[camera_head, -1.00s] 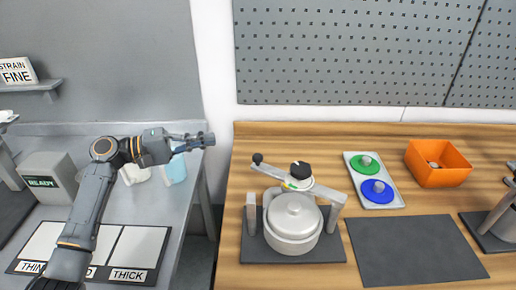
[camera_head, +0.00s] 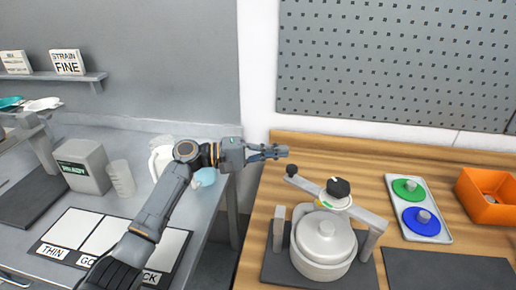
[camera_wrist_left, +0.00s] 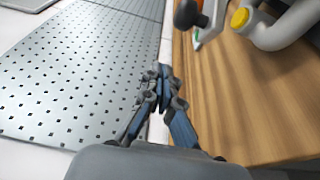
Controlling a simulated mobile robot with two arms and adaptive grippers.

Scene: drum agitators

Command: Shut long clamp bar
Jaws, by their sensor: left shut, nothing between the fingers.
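The long clamp bar (camera_head: 367,217) is a pale grey bar running diagonally above a lidded white pot (camera_head: 324,242) in the head view. A small black ball knob (camera_head: 291,170) tops its far left end, and a larger black knob (camera_head: 338,187) sits near its middle. The bar's left end appears behind the left post (camera_head: 278,228), not in line with it. My left gripper (camera_head: 284,152) is shut and empty, just behind and above the ball knob, apparently apart from it. In the left wrist view the gripper (camera_wrist_left: 160,82) is also empty, with the ball knob (camera_wrist_left: 187,14) beyond it.
A tray (camera_head: 440,233) with green (camera_head: 407,190) and blue discs (camera_head: 421,221) and an orange bin (camera_head: 488,199) stand right of the pot. A pegboard (camera_head: 400,65) backs the wooden bench. A dark mat (camera_head: 450,270) lies clear at front right. A gap separates the two benches.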

